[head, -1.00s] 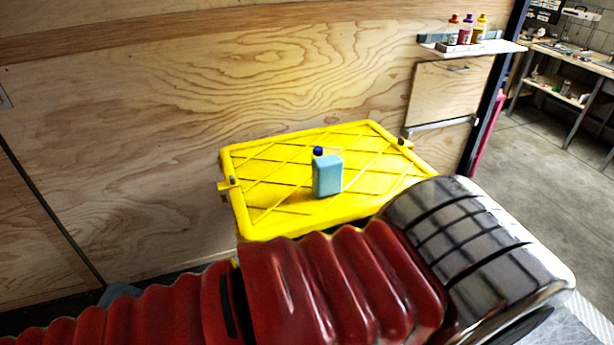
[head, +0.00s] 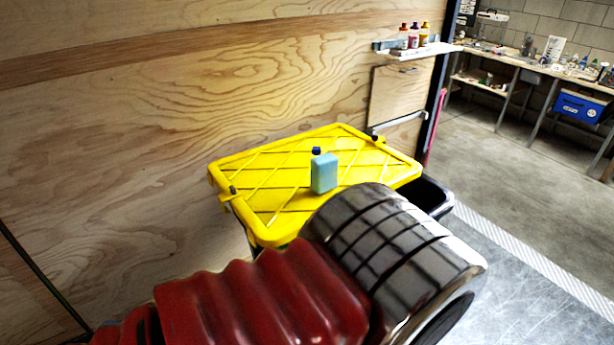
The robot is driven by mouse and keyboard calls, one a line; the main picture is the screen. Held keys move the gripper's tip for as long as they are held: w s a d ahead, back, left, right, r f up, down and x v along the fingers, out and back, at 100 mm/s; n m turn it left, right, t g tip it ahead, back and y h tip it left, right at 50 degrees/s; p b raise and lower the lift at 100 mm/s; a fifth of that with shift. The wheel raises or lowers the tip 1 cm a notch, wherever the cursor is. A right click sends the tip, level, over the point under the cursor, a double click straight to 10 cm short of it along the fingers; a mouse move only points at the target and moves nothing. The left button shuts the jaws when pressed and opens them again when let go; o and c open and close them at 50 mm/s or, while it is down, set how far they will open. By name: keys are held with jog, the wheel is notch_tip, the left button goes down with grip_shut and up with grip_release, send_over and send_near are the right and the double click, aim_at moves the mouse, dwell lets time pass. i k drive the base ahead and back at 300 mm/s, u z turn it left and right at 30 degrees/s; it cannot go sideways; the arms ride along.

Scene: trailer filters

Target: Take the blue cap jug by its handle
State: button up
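The jug (head: 324,175) is light blue with a dark blue cap (head: 316,151). It stands upright on the yellow lid (head: 262,222) of a bin, a little right of the lid's middle. Its handle is not clear in this view. My arm, with a red ribbed sleeve and a dark metal section, crosses the front of the picture and covers the lid's near right part. My gripper is not in view. Nothing is seen touching the jug.
A plywood wall (head: 200,100) stands close behind the bin. A small shelf (head: 425,51) with several bottles hangs at the upper right. Workbenches (head: 545,72) and a blue box (head: 583,107) are farther right. Open floor (head: 510,170) lies between.

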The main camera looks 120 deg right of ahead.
aim_at(324, 161)
jog(key=i, duration=0.25)
jog(key=z, duration=3.85)
jog(key=i, duration=0.75)
jog(key=u, duration=0.05)
